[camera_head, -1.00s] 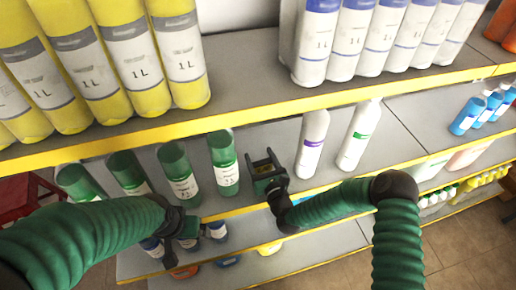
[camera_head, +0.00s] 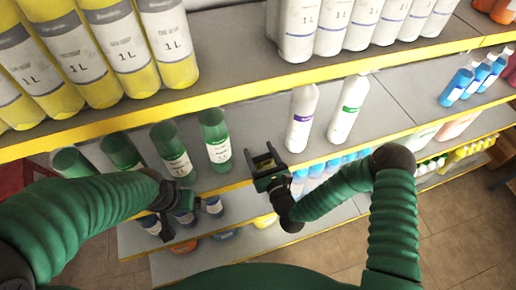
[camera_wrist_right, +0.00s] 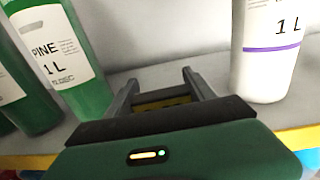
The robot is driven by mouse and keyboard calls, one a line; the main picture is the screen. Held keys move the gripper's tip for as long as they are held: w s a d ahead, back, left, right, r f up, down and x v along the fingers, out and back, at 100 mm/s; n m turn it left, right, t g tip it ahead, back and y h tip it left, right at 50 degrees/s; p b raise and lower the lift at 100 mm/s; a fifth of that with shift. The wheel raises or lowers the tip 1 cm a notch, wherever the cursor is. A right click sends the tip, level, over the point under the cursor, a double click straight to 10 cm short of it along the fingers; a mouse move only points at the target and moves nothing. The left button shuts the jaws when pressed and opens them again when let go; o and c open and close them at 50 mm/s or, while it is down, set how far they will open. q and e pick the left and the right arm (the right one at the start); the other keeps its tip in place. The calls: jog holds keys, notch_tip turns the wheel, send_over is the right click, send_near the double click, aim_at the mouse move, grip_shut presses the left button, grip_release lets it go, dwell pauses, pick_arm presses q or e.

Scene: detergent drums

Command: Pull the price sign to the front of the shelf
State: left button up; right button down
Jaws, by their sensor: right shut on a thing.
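The price sign (camera_wrist_right: 162,103) is a small yellow piece between the fingers of my right gripper, mostly hidden by them in the right wrist view. In the head view it is a small yellowish patch (camera_head: 264,164). My right gripper (camera_head: 262,160) is shut on it at the front edge of the middle shelf (camera_head: 258,127), in the gap between a green bottle (camera_head: 214,136) and a white bottle with a purple band (camera_head: 301,118). My left gripper (camera_head: 172,196) is in front of the shelf at the left; its jaws are too small to read.
Several green bottles stand left of my right gripper, and a white bottle with a green band (camera_head: 348,110) stands further right. The upper shelf's yellow edge (camera_head: 235,94) runs above, with large yellow and white bottles on it. Shelf behind the gripper is bare.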

jog(key=shift+f, duration=0.1)
dwell(0.3)
jog(key=shift+c, duration=1.3)
grip_release()
jog(key=shift+a, duration=0.1)
